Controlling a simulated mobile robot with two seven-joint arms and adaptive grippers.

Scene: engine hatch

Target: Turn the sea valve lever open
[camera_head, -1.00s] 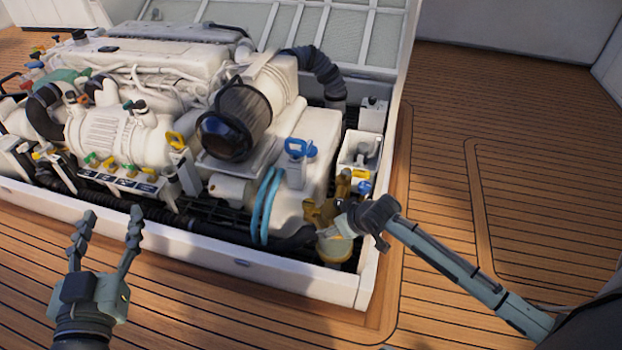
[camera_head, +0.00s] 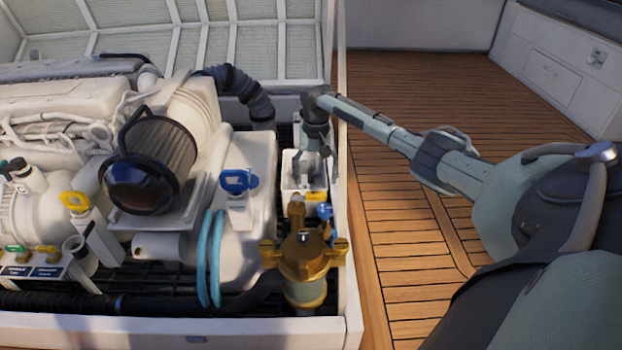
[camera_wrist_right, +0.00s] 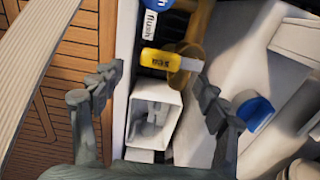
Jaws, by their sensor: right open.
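A yellow lever (camera_head: 316,196) with a small dark label sits at the right end of the engine bay, behind the brass strainer (camera_head: 303,262). I take it for the sea valve lever, though its label is too small to read surely. In the right wrist view the yellow lever (camera_wrist_right: 160,61) lies crosswise just beyond and between my open fingertips, apart from them. My right gripper (camera_head: 317,168) points down over the white box behind the lever, and it also shows in the wrist view (camera_wrist_right: 158,80), empty. My left gripper is out of view.
A blue handle (camera_wrist_right: 155,4) marked "flush" is close to the yellow lever. A white open box (camera_wrist_right: 153,115) lies beneath my fingers. A blue-handled valve (camera_head: 238,182) stands left. The white hatch rim (camera_head: 352,285) bounds the bay; wooden deck (camera_head: 405,270) is clear at right.

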